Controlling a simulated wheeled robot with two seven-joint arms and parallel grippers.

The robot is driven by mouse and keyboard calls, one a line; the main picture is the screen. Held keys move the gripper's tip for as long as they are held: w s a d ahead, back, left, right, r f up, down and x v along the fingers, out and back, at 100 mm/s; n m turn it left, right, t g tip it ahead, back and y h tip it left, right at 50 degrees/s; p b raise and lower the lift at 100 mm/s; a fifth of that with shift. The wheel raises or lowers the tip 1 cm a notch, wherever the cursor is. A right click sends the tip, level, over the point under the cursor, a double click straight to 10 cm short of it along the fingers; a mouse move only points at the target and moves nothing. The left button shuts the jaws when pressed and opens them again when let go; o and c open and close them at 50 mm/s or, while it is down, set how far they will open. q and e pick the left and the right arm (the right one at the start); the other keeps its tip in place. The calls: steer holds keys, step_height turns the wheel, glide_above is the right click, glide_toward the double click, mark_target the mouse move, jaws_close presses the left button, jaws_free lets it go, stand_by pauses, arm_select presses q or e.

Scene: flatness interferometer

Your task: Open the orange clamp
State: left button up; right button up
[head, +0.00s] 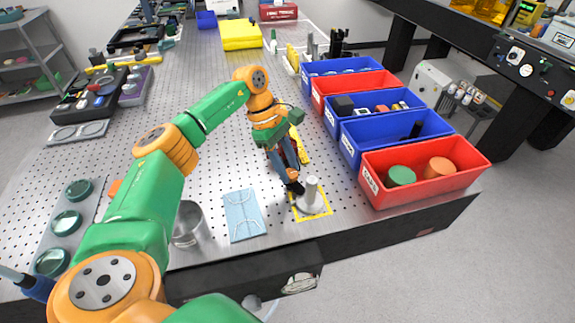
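My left gripper (292,178) reaches down over the front of the perforated table, its fingertips just left of a pale upright post. The post (312,193) has a round base and stands on a yellow-outlined square. The fingers are small and partly hidden by the wrist, so I cannot tell whether they are open or shut, or touch the post. I cannot clearly pick out the orange clamp; the gripper may hide it. A small orange patch (116,187) shows at the edge of my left arm, too covered to identify. My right gripper is not in view.
A red bin (425,186) with a green and an orange round piece stands right of the post, with blue and red bins behind. A light-blue mat (243,214) and a clear glass (188,222) are left. The table's front edge is close.

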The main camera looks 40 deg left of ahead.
arm_select(q)
jaws_close()
steer(key=n, duration=0.2)
steer(key=n+t+b, duration=0.1)
steer(key=n, duration=0.1)
steer(key=shift+s+t, duration=0.15)
steer(key=shift+t, duration=0.15)
steer(key=n, duration=0.2)
steer(key=n+t+y+b, duration=0.1)
steer(key=n, duration=0.1)
steer(key=shift+s+d+n+t, duration=0.15)
steer(key=shift+n+t, duration=0.15)
steer(key=shift+n, duration=0.1)
steer(key=n+y, duration=0.1)
steer(key=n, duration=0.1)
steer(key=n+y+b, duration=0.1)
steer(key=n, duration=0.1)
steer(key=shift+s+d+t, duration=0.1)
steer(key=shift+d+t, duration=0.1)
steer(key=shift+t, duration=0.2)
steer(key=shift+d+n+y+b, duration=0.1)
steer(key=shift+n+y+b, duration=0.65)
steer(key=shift+n, duration=1.45)
